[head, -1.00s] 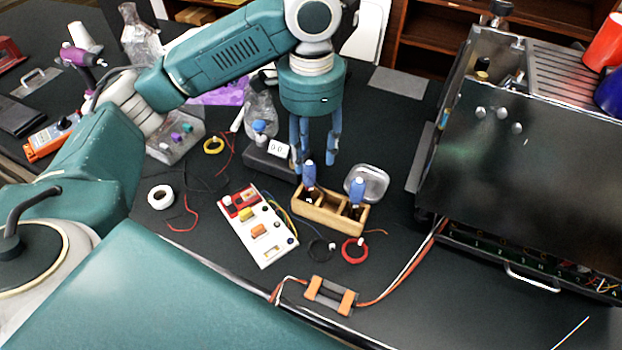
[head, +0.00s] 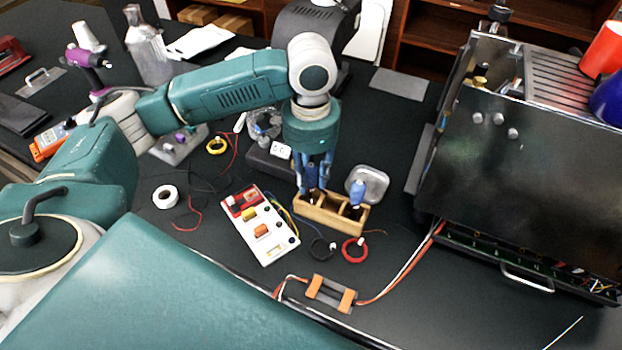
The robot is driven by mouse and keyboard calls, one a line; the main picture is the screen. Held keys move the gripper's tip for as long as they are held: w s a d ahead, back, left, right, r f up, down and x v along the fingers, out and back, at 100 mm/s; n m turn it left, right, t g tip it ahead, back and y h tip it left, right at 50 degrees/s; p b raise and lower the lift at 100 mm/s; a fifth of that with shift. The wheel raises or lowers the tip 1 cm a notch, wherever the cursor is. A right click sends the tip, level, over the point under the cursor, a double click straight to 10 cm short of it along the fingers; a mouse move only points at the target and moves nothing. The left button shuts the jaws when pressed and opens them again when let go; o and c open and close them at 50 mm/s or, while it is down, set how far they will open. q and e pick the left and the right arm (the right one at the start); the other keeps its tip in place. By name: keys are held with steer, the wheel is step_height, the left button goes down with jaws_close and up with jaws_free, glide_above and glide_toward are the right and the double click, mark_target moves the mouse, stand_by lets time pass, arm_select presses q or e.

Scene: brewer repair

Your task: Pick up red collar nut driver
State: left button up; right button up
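A wooden holder (head: 331,215) with compartments stands on the dark table. A blue-handled driver (head: 311,177) stands in its left compartment, partly hidden by my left gripper. A second blue-handled driver (head: 357,191) stands upright in the right part of the holder. The collar colours are too small to tell, so I cannot say which has the red collar. My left gripper (head: 314,184) points down over the left compartment. Its blue fingers are apart, on either side of the left driver's handle; I cannot tell whether they touch it. My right gripper is not in view.
A white panel with coloured blocks (head: 260,228) lies left of the holder. Red wire (head: 354,250) and black wire coils lie in front. The large metal brewer (head: 520,150) stands at right. A orange-ended module (head: 330,294) lies near the front.

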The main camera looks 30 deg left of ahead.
arm_select(q)
jaws_close()
